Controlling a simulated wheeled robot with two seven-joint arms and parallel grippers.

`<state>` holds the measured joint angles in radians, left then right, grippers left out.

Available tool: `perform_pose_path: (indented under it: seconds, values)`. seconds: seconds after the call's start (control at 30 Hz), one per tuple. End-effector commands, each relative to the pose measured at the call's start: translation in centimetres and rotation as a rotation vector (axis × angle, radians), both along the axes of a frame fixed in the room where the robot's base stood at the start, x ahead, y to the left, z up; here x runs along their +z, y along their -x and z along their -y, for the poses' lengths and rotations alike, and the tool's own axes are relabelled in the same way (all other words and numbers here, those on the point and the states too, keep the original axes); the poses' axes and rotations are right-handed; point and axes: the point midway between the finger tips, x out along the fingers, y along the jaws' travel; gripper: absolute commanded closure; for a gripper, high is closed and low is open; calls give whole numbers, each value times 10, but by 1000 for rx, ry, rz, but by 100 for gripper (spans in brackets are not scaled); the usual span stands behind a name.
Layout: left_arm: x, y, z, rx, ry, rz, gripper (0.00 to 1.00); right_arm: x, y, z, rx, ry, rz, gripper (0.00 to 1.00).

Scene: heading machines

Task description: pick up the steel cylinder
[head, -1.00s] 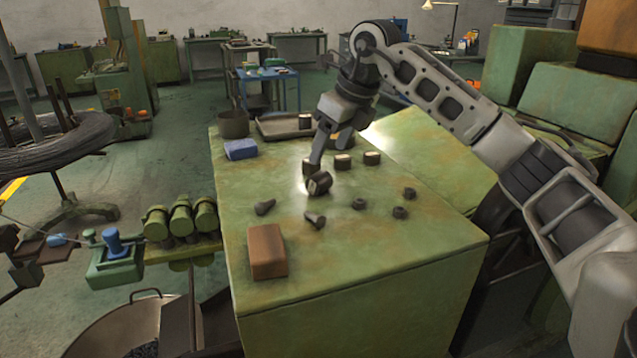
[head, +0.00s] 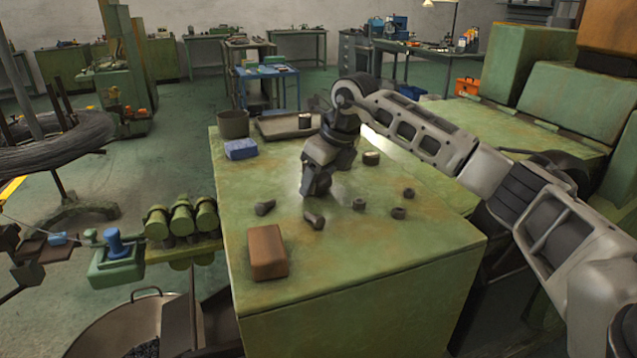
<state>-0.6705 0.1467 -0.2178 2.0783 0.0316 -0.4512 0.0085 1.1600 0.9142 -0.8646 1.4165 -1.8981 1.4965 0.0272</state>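My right gripper (head: 316,186) is low over the middle of the green bench top (head: 400,255), pointing down. Its fingers are small and dark here, and I cannot tell whether they are open or shut on something. The dark cylinder seen at this spot before is hidden or merges with the fingers. One short steel cylinder (head: 371,158) with a pale top stands just right of the gripper. Another steel cylinder (head: 304,121) stands on the tray at the back. My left gripper is not in view.
Bolts (head: 314,219) and nuts (head: 398,213) lie in front of and right of the gripper. A brown block (head: 267,252) is at the front left, a blue block (head: 240,149) and a dark pot (head: 233,124) at the back left. The bench's front right is clear.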

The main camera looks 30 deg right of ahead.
Motion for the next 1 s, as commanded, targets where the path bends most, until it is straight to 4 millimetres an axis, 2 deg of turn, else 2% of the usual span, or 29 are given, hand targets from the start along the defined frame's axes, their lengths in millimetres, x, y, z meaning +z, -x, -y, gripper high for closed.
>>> perform_pose_path:
  seconds: [0.03, 0.17, 0.2, 0.47, 0.63, 0.77, 0.87, 1.0]
  values:
    - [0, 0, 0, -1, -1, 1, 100, 0, 0, 0, 0, 0, 0, 61]
    - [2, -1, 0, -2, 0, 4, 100, 1, 0, 0, 0, 0, 0, 98]
    - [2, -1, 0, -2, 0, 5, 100, 2, 0, 0, 0, -1, 4, 100]
    - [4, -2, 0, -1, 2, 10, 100, 4, -1, 0, 0, -2, 5, 100]
    - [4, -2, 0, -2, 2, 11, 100, 16, -1, 0, 0, -1, 6, 100]
    - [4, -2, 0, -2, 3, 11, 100, 37, -1, 0, 0, -2, 10, 100]
    - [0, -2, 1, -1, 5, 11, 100, 53, 12, -12, 4, 0, 9, 100]
    - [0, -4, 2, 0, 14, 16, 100, 86, 32, -30, 5, -1, 11, 100]
